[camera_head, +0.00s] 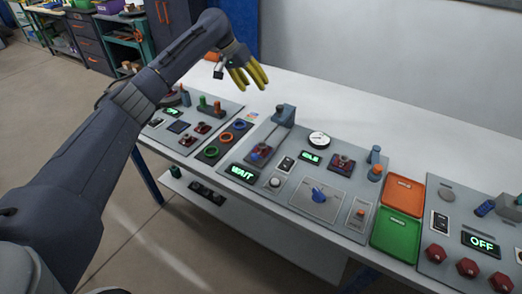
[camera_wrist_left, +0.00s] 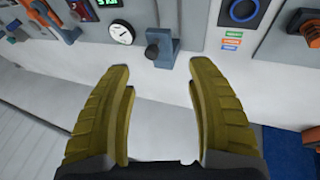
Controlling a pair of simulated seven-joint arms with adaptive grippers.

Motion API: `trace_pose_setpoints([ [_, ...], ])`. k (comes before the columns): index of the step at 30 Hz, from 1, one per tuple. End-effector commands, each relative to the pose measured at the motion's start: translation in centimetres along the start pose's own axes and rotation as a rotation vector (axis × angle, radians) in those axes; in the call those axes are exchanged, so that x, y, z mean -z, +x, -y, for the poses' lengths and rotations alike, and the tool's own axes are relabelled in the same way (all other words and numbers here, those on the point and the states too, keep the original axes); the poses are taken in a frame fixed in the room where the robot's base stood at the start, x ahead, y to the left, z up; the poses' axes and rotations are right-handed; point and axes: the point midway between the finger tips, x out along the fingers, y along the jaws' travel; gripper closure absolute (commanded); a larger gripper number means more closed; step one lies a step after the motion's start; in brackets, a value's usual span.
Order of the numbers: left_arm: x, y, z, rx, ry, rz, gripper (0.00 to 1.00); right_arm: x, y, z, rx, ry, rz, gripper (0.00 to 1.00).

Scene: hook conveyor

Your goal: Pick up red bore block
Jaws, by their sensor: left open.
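No single piece stands out clearly as the red bore block. Several small red hexagonal pieces (camera_head: 467,268) sit on the right panel at the lower right in the head view; I cannot tell whether they have bores. A dark red piece (camera_head: 342,163) is on the middle panel, right of the gauge. My left gripper (camera_head: 252,84) is open and empty above the back of the white table, far from the hexagonal pieces. In the left wrist view its yellow fingers (camera_wrist_left: 160,70) are apart with bare white tabletop between them. My right gripper is not in view.
The white table (camera_head: 330,95) is clear along its back. A grey-blue post (camera_head: 284,114) stands at the middle panel's back edge and shows beyond the fingers in the wrist view (camera_wrist_left: 160,48). A white gauge (camera_head: 319,139), orange tray (camera_head: 403,195) and green tray (camera_head: 397,236) lie right.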

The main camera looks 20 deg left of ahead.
Motion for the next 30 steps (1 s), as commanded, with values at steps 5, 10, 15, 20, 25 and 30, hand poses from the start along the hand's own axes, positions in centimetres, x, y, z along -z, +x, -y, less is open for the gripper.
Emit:
trace_pose_setpoints([
  [5, -3.9, 3.1, -4.2, 0.134, 0.287, 0.228, 0.43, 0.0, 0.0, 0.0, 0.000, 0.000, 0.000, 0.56],
  [10, -6.3, 4.3, -5.4, 0.217, 0.454, 0.366, 0.43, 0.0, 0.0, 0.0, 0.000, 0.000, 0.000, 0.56],
  [15, -7.4, 5.0, -5.6, 0.252, 0.521, 0.426, 0.43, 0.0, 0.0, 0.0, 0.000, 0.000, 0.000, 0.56],
  [20, -8.2, 6.8, -5.0, 0.255, 0.529, 0.436, 0.43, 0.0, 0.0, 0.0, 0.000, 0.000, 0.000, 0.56],
  [25, -9.3, 9.5, -4.0, 0.253, 0.527, 0.434, 0.43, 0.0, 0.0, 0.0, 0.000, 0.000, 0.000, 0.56],
  [30, -10.2, 12.2, -3.0, 0.253, 0.525, 0.432, 0.43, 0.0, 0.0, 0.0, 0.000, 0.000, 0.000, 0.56],
])
